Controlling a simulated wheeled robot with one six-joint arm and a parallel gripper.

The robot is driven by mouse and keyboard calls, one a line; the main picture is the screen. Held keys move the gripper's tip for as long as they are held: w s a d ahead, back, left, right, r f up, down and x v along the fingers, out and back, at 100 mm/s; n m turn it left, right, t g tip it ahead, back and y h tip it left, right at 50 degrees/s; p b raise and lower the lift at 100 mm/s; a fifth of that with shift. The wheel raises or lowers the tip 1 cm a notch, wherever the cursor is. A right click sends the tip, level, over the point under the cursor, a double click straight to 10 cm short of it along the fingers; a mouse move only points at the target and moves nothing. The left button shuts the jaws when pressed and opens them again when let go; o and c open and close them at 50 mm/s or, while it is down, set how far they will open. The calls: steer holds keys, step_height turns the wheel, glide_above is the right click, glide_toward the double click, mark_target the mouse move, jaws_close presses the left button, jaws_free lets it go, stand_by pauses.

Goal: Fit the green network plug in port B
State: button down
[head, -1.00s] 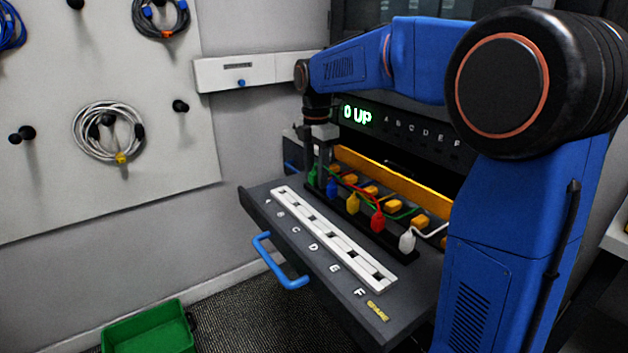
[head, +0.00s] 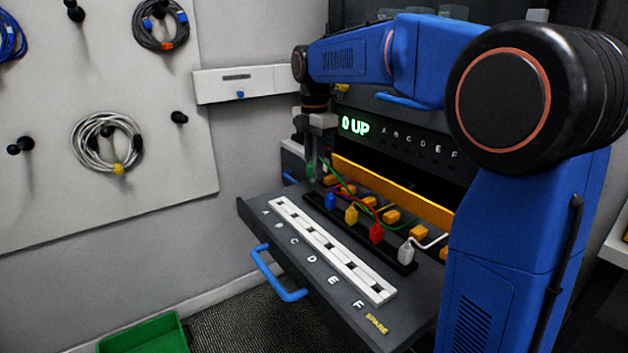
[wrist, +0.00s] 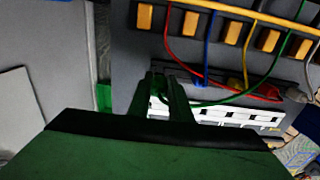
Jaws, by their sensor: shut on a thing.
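My gripper (head: 316,148) is shut on the green plug (head: 311,169) and holds it above the far left end of the dark plug rack (head: 322,206). In the wrist view the green plug (wrist: 165,96) is at the middle, with its green cable (wrist: 245,94) running off to the right. The white port strip (head: 330,249) lies on the drawer top, lettered A to F. Port B is beside the letter B (head: 278,225), near the strip's left end. The strip also shows in the wrist view (wrist: 235,117), partly hidden behind the plug and cables.
Blue (head: 331,201), yellow (head: 351,215), red (head: 376,233) and white (head: 405,252) plugs stand in the rack. Their cables run to orange blocks behind. A lit panel (head: 356,126) reads "0 UP". A blue handle (head: 278,278) is at the drawer front.

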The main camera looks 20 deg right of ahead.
steer(key=shift+r, duration=4)
